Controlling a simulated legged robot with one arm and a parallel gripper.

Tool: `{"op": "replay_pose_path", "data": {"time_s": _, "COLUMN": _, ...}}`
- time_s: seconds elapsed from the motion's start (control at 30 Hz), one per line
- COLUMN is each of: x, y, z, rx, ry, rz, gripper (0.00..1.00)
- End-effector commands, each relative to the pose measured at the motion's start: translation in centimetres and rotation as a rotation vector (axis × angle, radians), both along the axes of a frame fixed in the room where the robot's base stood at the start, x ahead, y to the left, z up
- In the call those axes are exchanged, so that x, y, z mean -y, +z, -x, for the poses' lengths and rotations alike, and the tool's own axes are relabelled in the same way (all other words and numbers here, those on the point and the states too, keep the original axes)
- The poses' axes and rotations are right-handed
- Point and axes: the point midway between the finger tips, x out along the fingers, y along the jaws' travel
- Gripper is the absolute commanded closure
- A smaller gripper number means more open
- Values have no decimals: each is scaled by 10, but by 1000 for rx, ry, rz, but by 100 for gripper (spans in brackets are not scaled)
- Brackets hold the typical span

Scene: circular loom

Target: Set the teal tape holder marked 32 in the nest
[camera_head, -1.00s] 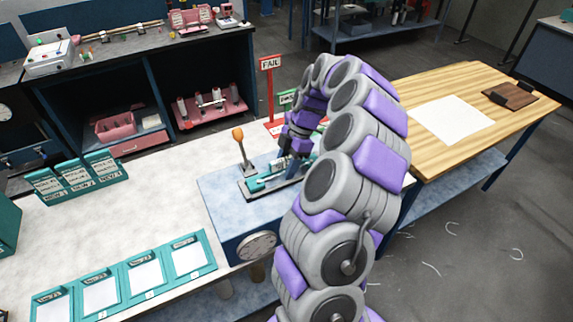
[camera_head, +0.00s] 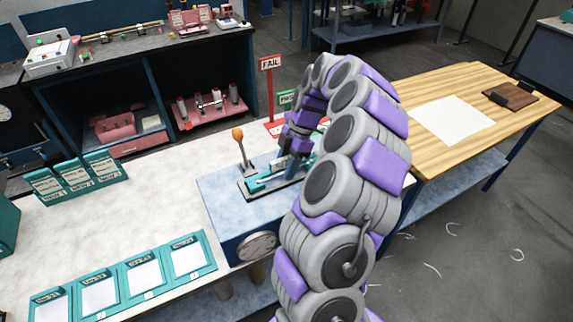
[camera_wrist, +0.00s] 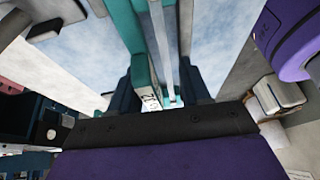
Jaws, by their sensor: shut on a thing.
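My gripper (camera_head: 297,158) is low over the fixture on the pale blue plate. In the wrist view, my gripper (camera_wrist: 163,98) has its dark fingers on both sides of a narrow teal piece with a white label, the tape holder (camera_wrist: 142,62). Part of a 2 shows on the label; the rest is hidden. The fixture (camera_head: 250,195) has a dark base, teal parts and a lever with an orange knob (camera_head: 238,134). My arm and fingers hide much of the nest, and I cannot tell whether the holder touches it.
Several teal frames with white cards (camera_head: 145,275) line the bench's front edge. A teal rack of labelled holders (camera_head: 75,178) stands at the left. A red FAIL sign (camera_head: 270,63) and a green PASS sign (camera_head: 286,97) stand behind the fixture. The bench middle (camera_head: 150,205) is clear.

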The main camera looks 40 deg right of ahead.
Motion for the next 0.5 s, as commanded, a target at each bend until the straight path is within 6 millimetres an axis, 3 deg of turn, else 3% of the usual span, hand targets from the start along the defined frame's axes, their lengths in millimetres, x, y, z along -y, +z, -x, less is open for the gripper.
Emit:
{"op": "replay_pose_path", "data": {"time_s": 0.17, "x": 0, "y": -5, "z": 0, "rx": 0, "ry": 0, "rz": 0, "gripper": 100}}
{"op": "replay_pose_path", "data": {"time_s": 0.2, "x": 0, "y": -5, "z": 0, "rx": -1, "ry": 0, "rz": 0, "gripper": 50}}
{"op": "replay_pose_path", "data": {"time_s": 0.5, "x": -1, "y": -7, "z": 1, "rx": -6, "ry": 2, "rz": -3, "gripper": 24}}
